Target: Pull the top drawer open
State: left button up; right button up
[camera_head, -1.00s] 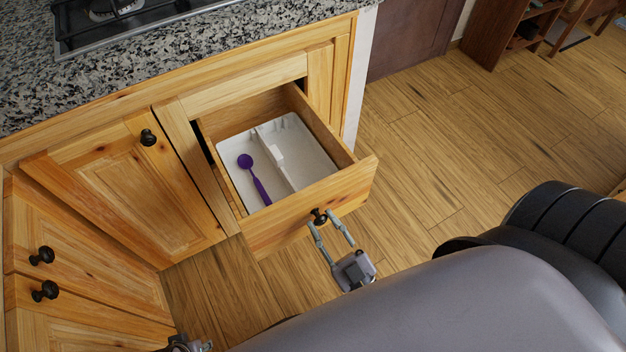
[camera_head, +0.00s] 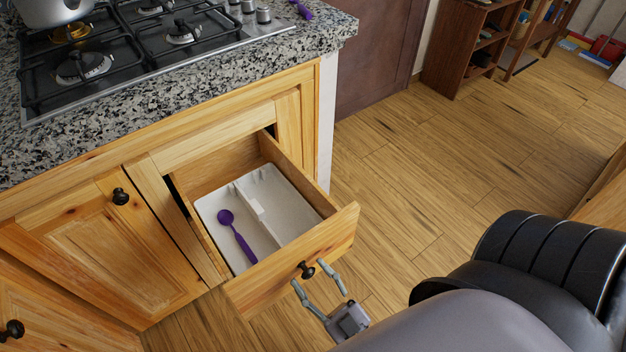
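The top drawer (camera_head: 318,246) is a light wooden drawer that stands well out from the cabinet, with its inside showing. Its front has a round black knob (camera_head: 307,270). My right gripper (camera_head: 307,274) is at the drawer front, with its two thin fingers spread on either side of the knob. The fingers look clear of the knob, so the gripper is open. Contact with the drawer front cannot be made out. My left gripper is out of view.
A white divided tray (camera_head: 283,197) with a purple spoon (camera_head: 237,236) lies in the drawer. A granite counter (camera_head: 200,87) with a gas stove (camera_head: 125,55) is above. A closed cabinet door (camera_head: 95,245) is at left. Wooden floor (camera_head: 400,180) is clear at right.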

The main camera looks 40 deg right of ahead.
jog(key=v, duration=1.2)
dwell(0.6)
